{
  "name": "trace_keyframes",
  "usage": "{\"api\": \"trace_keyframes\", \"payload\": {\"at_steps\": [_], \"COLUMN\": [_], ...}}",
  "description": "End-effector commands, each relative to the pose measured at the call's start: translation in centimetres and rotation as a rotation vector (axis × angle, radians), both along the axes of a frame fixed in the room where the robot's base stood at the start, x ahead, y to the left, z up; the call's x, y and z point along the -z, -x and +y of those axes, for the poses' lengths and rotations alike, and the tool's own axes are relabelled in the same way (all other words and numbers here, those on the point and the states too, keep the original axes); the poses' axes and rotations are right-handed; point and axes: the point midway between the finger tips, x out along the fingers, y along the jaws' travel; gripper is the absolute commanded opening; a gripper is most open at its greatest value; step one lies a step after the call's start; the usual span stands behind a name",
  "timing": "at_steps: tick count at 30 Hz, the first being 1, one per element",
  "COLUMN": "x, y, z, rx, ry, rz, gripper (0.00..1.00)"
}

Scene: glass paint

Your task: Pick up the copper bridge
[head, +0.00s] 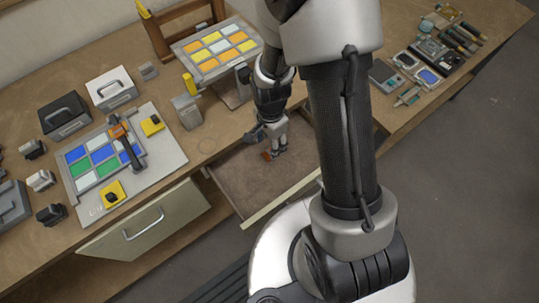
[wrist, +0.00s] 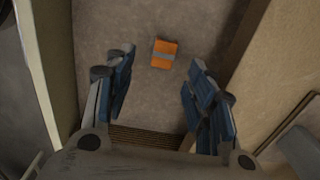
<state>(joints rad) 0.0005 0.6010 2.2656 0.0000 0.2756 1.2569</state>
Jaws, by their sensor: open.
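A small orange block with a grey band across its middle (wrist: 164,53), which looks like the copper bridge, lies on the floor of an open drawer (head: 240,185). In the head view its orange part (head: 266,155) shows just beside my fingertips. My gripper (head: 274,147) is open, pointing down into the drawer. In the wrist view its blue-padded fingers stand apart, with the block beyond and between the tips. Nothing is held. I cannot tell whether a finger touches the block.
The drawer's walls rise on both sides of my fingers, with its front edge (head: 282,205) near. On the bench are a board of coloured glass panes (head: 170,150) with a dark orange-tipped tool (head: 128,148), a raised pane rack (head: 215,45), boxes, and a tool tray (head: 440,50).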

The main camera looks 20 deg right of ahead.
Motion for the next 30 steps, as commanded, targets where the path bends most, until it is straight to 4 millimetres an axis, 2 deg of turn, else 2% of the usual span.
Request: {"api": "trace_keyframes", "payload": {"at_steps": [1, 3, 11, 19, 27, 30], "x": [1.0, 1.6, 3.0, 7.0, 7.1, 7.1], "y": [0.0, 0.0, -0.2, -0.5, -0.6, -0.6], "z": [0.0, 0.0, 0.1, 0.2, 0.2, 0.2], "rx": [0.000, 0.000, -0.001, -0.001, -0.001, -0.001], "ry": [0.000, 0.000, 0.000, 0.000, 0.000, 0.000], "rz": [0.002, 0.001, 0.001, 0.002, -0.001, -0.001], "gripper": [0.50, 0.50, 0.50, 0.50, 0.49, 0.43]}}
